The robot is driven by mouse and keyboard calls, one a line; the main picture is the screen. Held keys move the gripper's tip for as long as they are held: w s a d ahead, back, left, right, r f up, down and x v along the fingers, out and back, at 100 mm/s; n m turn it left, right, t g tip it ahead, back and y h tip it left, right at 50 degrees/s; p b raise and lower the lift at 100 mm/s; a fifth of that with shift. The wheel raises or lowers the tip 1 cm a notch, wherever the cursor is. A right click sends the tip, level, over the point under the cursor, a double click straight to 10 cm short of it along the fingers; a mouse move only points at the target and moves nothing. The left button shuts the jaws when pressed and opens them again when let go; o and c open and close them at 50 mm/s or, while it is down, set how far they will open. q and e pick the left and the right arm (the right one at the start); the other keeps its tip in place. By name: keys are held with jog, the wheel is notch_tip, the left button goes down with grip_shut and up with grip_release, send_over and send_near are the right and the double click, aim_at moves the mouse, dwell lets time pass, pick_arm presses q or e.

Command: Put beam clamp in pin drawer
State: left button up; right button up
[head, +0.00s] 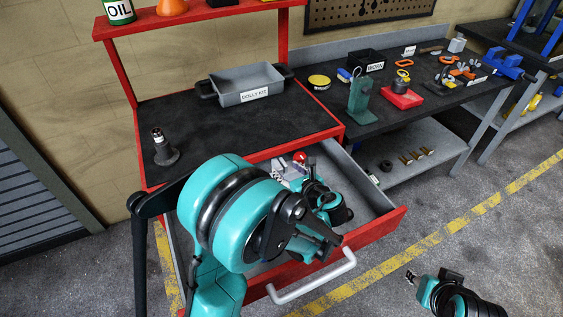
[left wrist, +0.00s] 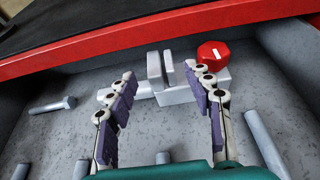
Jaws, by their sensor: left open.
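The beam clamp (left wrist: 176,85) is a light grey block with two upright jaws and a red knob (left wrist: 214,55). It lies inside the open pin drawer (head: 374,225), near the cabinet side; the clamp also shows in the head view (head: 287,169), partly hidden by my left arm. My left gripper (left wrist: 165,84) is open over the drawer, its fingers spread to either side of the clamp's grey body in the left wrist view. I cannot tell whether they touch it. My right gripper (head: 412,278) is at the lower right of the head view, away from the drawer.
Several grey pins (left wrist: 52,105) lie on the drawer floor. The red bench top above holds a grey dolly kit tray (head: 248,84) and a dark stand (head: 163,150). A side bench (head: 440,95) with tools stands to the right.

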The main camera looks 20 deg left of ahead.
pick_arm(q)
jog(key=s+d+r+n+h, duration=0.2)
jog(key=s+n+h, duration=0.1)
jog(key=s+n, duration=0.3)
jog(key=s+d+r+n+g+h+p, duration=0.1)
jog(key=s+d+n+h, duration=0.1)
jog(key=s+n+h, duration=0.2)
jog(key=s+d+r+n+h, duration=0.2)
jog(key=s+n, duration=0.8)
jog(key=n, duration=0.6)
jog(key=shift+s+r+g+h, duration=0.25)
jog(key=shift+r+g+h, duration=0.05)
jog(key=shift+h, duration=0.4)
